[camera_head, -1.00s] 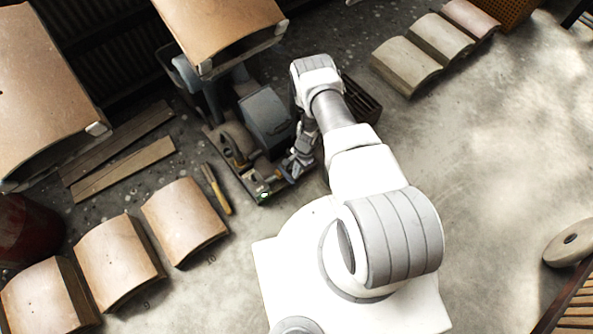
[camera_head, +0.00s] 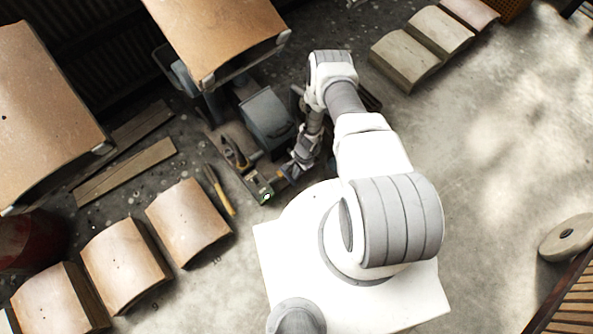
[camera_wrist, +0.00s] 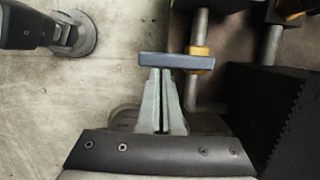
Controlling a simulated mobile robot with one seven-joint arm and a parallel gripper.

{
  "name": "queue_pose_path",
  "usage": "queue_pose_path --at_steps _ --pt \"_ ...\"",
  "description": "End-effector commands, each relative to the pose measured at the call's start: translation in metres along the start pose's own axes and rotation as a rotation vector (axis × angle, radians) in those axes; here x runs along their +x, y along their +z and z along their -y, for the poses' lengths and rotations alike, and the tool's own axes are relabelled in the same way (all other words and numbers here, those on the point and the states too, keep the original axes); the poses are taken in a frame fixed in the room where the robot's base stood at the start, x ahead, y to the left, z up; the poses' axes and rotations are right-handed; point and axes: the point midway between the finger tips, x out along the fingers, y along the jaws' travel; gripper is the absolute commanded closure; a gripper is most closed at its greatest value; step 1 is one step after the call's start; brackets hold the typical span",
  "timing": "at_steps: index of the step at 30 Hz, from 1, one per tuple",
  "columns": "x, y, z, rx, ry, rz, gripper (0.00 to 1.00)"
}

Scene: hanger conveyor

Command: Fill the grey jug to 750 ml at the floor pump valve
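My gripper (camera_wrist: 164,105) has its two fingers close together with only a narrow slit between them. A flat blue-grey bar (camera_wrist: 201,62) lies across the view at the fingertips. I cannot tell whether the fingers pinch it or only touch it. In the head view my gripper (camera_head: 291,171) is low, at the right side of the floor pump unit (camera_head: 232,150), next to a small blue part. A small box with a green light (camera_head: 265,196) sits at the unit's near end. I cannot make out the grey jug for certain; a rounded grey shape (camera_wrist: 124,117) is partly hidden behind the fingers.
A grey housing (camera_head: 266,117) stands on the pump unit. Metal rods with a yellow collar (camera_wrist: 199,51) and a dark ribbed block (camera_wrist: 292,125) are close to the gripper. Curved panels (camera_head: 187,222) and planks (camera_head: 125,170) lie left.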

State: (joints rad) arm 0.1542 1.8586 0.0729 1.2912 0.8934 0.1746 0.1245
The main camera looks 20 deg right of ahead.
Motion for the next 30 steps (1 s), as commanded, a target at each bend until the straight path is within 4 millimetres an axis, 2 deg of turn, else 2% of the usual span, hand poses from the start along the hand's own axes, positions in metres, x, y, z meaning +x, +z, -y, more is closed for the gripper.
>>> queue_pose_path --at_steps 1,8,21,26,30 --pt "0.003 0.006 -0.007 0.000 0.013 0.014 1.00" --pt "0.004 0.007 -0.009 0.000 0.016 0.018 1.00" --pt "0.000 -0.008 0.001 -0.001 0.013 0.013 1.00" --pt "-0.017 -0.010 0.004 0.000 0.010 0.010 1.00" --pt "-0.046 -0.012 0.008 -0.003 0.011 0.011 1.00"
